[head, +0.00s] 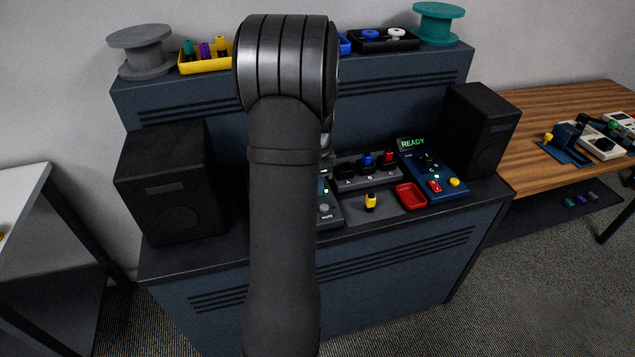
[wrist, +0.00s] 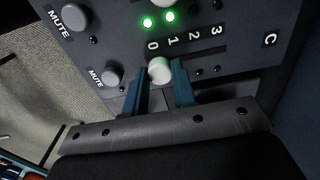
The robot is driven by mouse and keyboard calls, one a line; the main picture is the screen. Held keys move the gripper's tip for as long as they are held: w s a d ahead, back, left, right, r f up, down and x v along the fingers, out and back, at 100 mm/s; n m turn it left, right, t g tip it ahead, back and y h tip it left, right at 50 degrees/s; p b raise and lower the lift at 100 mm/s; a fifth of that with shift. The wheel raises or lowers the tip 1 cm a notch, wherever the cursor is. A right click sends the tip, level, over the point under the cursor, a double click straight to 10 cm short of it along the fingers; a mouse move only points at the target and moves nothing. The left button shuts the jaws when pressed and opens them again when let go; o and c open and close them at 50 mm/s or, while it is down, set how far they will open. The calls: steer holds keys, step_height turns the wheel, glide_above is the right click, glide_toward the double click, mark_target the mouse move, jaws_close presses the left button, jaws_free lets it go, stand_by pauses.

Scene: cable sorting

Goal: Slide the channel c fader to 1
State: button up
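The channel C panel (wrist: 250,62) fills the top of the wrist view, with a "C" label at right and a tilted scale 0, 1, 2, 3. The round pale fader knob (wrist: 160,71) stands closest to the 0 mark. A dark slot (wrist: 208,51) runs from it toward the 3 end. My gripper (wrist: 160,77) has one teal finger on each side of the knob, both close against it with no clear gap. In the head view my arm hides the gripper and most of the mixer (head: 328,212).
A grey MUTE button (wrist: 111,76) lies left of the knob; a larger one (wrist: 75,17) is further up.

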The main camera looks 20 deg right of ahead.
jaws_close()
steer(key=shift+w, duration=1.2)
steer(key=o, duration=0.9)
jaws_free()
step_height(320, 180, up, 18)
steer(key=shift+f, duration=0.25)
